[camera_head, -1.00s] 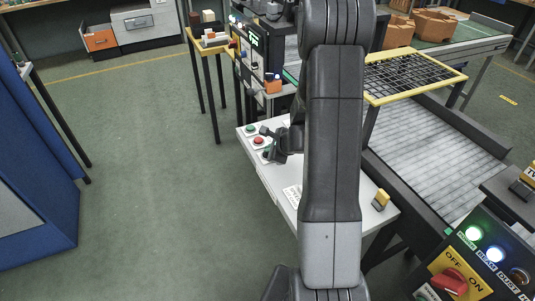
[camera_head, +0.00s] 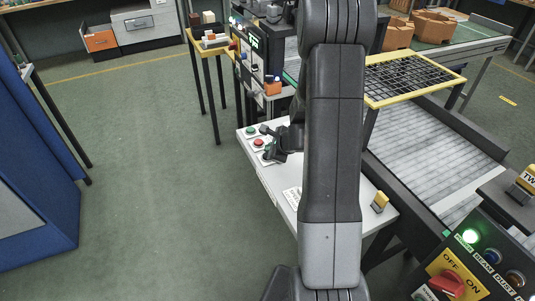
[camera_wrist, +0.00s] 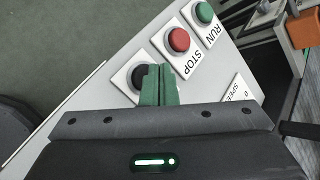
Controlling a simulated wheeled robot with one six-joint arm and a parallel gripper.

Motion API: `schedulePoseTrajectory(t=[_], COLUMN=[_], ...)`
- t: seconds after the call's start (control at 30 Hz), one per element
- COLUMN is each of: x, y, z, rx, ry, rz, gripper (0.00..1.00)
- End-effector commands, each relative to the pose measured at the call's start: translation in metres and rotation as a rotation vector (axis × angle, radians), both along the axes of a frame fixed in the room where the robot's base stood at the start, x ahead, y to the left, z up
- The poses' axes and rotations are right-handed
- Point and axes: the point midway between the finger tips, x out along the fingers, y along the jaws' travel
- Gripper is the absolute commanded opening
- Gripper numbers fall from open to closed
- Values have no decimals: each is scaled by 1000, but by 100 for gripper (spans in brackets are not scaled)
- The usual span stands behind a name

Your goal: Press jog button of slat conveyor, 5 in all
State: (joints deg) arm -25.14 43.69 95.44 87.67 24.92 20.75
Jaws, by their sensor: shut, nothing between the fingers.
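A white control panel (camera_head: 292,196) beside the slat conveyor (camera_head: 430,150) carries a row of buttons. The wrist view shows a green button (camera_wrist: 204,12) marked RUN, a red button (camera_wrist: 179,40) marked STOP, and a black button (camera_wrist: 139,76) on a white plate whose label is hidden. My gripper (camera_wrist: 158,70) is shut and empty, its green fingertips over the right part of the black button. I cannot tell whether they touch it. In the head view my gripper (camera_head: 272,153) is at the panel's left side, next to the red button (camera_head: 258,142).
A dark console (camera_head: 470,270) with a red OFF/ON knob (camera_head: 446,284) and a lit green lamp (camera_head: 470,236) stands at lower right. A yellow-framed mesh guard (camera_head: 415,75) spans the conveyor. Open floor (camera_head: 170,200) lies left of the panel.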

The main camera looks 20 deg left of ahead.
Motion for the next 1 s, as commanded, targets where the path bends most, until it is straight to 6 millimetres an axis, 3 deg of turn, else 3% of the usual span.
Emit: schedulePoseTrajectory(t=[0.27,0.77,1.0], x=[0,0,0], y=[0,0,0], z=[3,50,50], rx=[0,1,0], ry=[0,-1,0], rz=[0,0,0], gripper=[0,0,0])
